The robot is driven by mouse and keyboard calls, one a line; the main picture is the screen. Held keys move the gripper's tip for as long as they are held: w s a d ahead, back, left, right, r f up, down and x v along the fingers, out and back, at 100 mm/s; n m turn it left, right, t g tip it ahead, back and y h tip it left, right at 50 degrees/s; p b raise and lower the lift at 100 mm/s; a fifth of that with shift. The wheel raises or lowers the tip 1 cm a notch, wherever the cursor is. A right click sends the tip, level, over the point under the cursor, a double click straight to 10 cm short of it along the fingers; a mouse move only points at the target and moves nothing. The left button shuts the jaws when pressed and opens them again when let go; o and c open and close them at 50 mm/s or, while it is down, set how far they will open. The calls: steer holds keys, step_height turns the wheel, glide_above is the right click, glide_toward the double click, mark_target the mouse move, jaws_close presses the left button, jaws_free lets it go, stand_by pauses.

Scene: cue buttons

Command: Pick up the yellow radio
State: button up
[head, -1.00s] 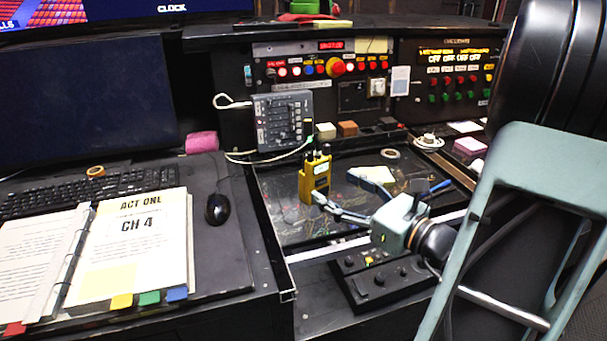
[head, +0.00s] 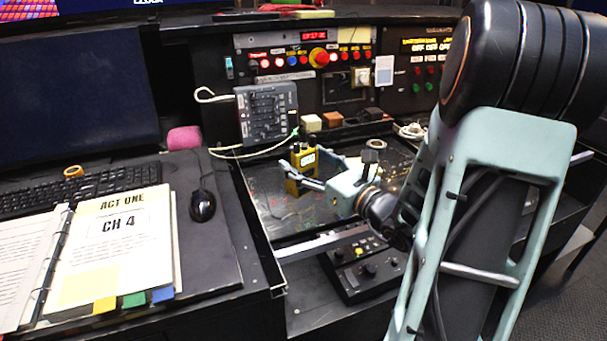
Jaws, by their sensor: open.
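The yellow radio (head: 304,157) stands upright on the dark recessed desk panel, with a small lit display and dark antenna on top. My gripper (head: 302,168) reaches in from the right at the radio's height. Its jaws are open, with one finger across the near lower side of the radio and the other towards its far side. The radio appears to be between the fingers. I cannot tell whether either finger touches it. The radio's lower part is partly hidden by the near finger.
A grey mixer box (head: 266,112) with a white cable stands behind the radio. A black control box (head: 362,268) sits below my gripper. A binder (head: 115,245), mouse (head: 203,205) and keyboard (head: 90,188) lie on the left desk. The button console (head: 310,75) rises behind.

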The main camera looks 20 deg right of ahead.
steer(key=shift+w+a, duration=0.15)
steer(key=shift+w, duration=0.25)
steer(key=c, duration=1.3)
steer(key=shift+r, duration=0.1)
steer(key=shift+c, duration=0.5)
